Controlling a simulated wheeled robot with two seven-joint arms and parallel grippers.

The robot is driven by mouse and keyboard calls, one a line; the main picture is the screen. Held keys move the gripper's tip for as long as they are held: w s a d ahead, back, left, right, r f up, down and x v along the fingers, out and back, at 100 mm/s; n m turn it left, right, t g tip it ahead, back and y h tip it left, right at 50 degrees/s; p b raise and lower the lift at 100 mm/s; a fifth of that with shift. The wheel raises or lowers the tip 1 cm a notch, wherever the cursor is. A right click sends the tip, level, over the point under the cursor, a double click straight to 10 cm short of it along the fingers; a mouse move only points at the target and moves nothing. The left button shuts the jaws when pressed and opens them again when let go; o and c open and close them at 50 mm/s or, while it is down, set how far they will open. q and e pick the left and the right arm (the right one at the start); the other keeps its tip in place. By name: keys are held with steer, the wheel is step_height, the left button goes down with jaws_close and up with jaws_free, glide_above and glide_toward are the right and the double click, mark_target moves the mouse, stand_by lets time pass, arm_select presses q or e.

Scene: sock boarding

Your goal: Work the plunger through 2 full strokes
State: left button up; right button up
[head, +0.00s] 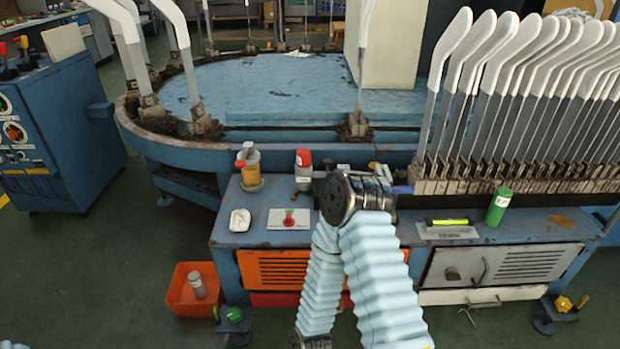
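A yellow pump can (250,171) with a grey top and a red tip stands upright at the bench's back left. No part is clearly recognisable as the plunger; the can's top may be it. My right arm, in pale blue sleeves, rises from the bottom middle and bends at a black joint in front of the bench. Dark and pale metal parts near that joint may include my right gripper (378,173); its fingers cannot be made out. My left gripper is out of view.
Upright sock boards (480,75) line the back right. An orange bin (185,300) stands on the floor.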

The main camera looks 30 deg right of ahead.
jaws_close()
stand_by(0.4)
stand_by(1.3)
